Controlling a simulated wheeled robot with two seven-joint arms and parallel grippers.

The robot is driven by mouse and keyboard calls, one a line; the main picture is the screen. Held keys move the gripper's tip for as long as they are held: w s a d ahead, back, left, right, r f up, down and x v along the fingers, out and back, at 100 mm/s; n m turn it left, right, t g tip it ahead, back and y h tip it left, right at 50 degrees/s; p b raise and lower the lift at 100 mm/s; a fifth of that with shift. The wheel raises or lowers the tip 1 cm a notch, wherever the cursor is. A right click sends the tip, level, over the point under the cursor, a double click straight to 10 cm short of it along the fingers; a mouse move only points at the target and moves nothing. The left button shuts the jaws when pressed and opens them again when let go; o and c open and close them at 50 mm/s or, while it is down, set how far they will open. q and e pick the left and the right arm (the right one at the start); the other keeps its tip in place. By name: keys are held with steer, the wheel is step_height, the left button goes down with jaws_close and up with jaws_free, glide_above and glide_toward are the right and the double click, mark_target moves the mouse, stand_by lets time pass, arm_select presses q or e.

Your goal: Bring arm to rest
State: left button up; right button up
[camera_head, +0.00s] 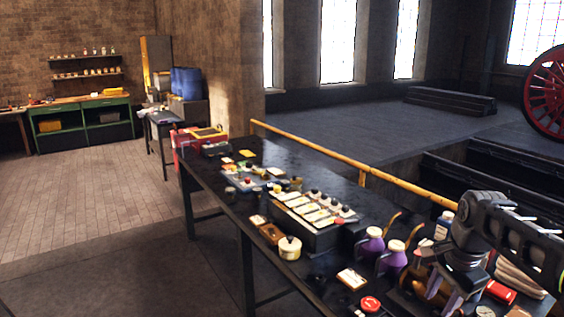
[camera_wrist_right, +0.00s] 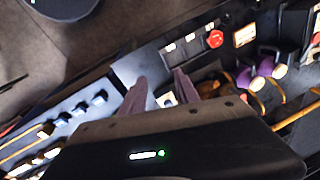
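My right arm comes in from the right in the head view, over the near end of the long black table (camera_head: 330,262). My right gripper (camera_head: 443,296) points down above the crowded table top. In the right wrist view its two grey-purple fingers (camera_wrist_right: 161,80) stand apart with a gap between them, and I see nothing held. A small pale item shows behind the gap. How high the fingertips are above the items is hard to tell. My left gripper is not in view.
Purple bottles (camera_head: 392,258), a red round item (camera_head: 370,303), a cream pot (camera_head: 289,247) and a black tray of labelled parts (camera_head: 318,215) crowd the table. A yellow rail (camera_head: 340,157) runs behind it. Open floor (camera_head: 95,200) lies left.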

steer(key=w+a+f+n+t, duration=0.3)
steer(key=w+a+f+n, duration=0.25)
steer(key=a+f, duration=0.2)
steer(key=s+a+f+n+y+b, duration=0.1)
steer(key=a+f+n, duration=0.1)
steer(key=a+f, duration=0.35)
steer(key=s+a+f+n+y, duration=0.1)
steer(key=a+f+n, duration=0.15)
steer(key=f, duration=0.65)
steer(key=s+a+f+n+y+b, duration=0.1)
steer(key=a+f, duration=0.4)
steer(key=f, duration=0.2)
steer(key=s+a+f+g, duration=0.1)
steer(key=s+a+f, duration=0.2)
steer(key=s+f, duration=0.3)
steer(key=s+a+f+n+g+b, duration=0.1)
steer(key=s+a+f, duration=0.3)
steer(key=s, duration=0.7)
steer(key=s+a+f+n+g+y+b, duration=0.1)
steer(key=s+a+f+g, duration=0.1)
steer(key=s+f, duration=0.6)
steer(key=shift+s+a+g, duration=0.4)
steer(key=shift+s+a, duration=0.15)
steer(key=shift+a, duration=0.3)
